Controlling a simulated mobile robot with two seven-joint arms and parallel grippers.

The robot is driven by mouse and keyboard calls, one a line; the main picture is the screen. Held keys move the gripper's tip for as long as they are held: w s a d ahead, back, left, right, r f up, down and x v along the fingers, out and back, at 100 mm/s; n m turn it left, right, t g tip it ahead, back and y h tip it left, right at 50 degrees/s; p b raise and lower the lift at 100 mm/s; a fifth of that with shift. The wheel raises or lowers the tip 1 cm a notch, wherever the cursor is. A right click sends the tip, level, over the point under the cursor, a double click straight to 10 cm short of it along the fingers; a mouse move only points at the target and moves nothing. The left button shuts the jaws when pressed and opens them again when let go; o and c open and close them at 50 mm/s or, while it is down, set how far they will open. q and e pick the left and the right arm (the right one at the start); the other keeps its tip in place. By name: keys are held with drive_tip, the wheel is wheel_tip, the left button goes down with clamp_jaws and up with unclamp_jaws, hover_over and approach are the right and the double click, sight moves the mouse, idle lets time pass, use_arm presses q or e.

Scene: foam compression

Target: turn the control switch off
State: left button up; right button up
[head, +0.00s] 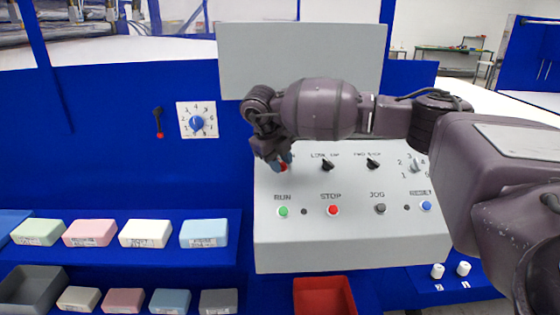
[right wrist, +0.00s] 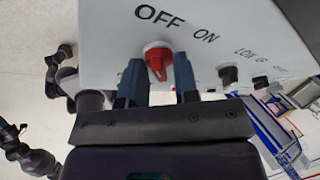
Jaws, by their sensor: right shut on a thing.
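The control switch, a red knob (right wrist: 158,62) on a white base, sits on the grey control panel (head: 340,245) below the printed words OFF and ON in the right wrist view. In the head view only a bit of its red (head: 283,167) shows, at the panel's upper left. My right gripper (head: 280,160) has its blue fingers on either side of the knob and is shut on it; it also shows in the right wrist view (right wrist: 159,85). Which word the knob points to I cannot tell surely. My left gripper is not in view.
Dark knobs (head: 327,165) stand right of the switch, with RUN (head: 283,212) and STOP (head: 333,210) buttons below. A blue dial (head: 196,123) and a red-tipped lever (head: 159,122) are on the blue wall. Foam blocks (head: 146,233) and a red bin (head: 324,297) lie below.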

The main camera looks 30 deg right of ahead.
drive_tip(key=o, duration=0.6)
drive_tip(key=b+v, duration=0.1)
drive_tip(key=v, duration=1)
drive_tip(key=shift+f, duration=0.1)
